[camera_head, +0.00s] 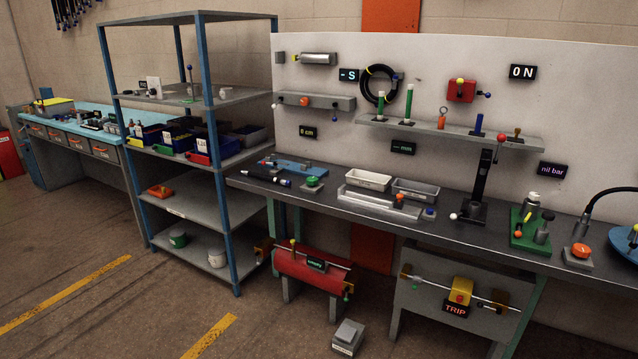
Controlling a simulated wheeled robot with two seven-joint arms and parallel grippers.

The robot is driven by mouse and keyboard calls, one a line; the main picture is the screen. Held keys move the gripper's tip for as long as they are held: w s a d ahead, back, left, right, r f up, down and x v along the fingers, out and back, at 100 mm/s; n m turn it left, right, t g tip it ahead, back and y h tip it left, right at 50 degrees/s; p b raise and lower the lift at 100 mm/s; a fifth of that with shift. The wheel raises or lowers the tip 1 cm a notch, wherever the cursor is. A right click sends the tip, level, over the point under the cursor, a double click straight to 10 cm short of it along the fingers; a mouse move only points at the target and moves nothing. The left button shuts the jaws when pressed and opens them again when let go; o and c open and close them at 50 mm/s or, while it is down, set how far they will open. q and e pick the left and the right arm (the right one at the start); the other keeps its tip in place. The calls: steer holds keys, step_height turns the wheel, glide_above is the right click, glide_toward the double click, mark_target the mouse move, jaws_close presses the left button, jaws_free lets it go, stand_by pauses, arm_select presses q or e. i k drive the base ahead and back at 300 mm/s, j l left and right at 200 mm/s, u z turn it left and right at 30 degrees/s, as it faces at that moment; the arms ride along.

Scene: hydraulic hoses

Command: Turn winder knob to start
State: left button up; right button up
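No part is plainly marked as the winder knob, so I cannot tell which one it is. A black hose coil (380,84) hangs on the white back panel, beside a small display reading "-S" (348,75). An orange round knob (304,101) sits at a grey wall bar left of the coil. A red box (461,90) with a yellow knob and a side lever is mounted to the coil's right. A green button (312,181) is on the bench, and a large orange button (581,250) is at the bench's right. Neither gripper is in view.
The dark workbench (335,206) runs along the panel, with white and grey trays (368,179) on it. A blue-post shelf rack (222,180) stands at left. A red cylinder (309,270) and a grey box (348,336) are below the bench. The floor at lower left is open.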

mark_target(312, 181)
steer(key=i+u, duration=0.1)
steer(key=i, duration=0.45)
steer(key=i+l+u, duration=0.1)
steer(key=i, duration=0.45)
steer(key=i+l+u, duration=0.1)
steer(key=i, duration=0.4)
steer(key=i+l+u, duration=0.1)
steer(key=i+l, duration=0.15)
steer(key=i, duration=0.3)
steer(key=i+l+u, duration=0.15)
steer(key=i, duration=0.35)
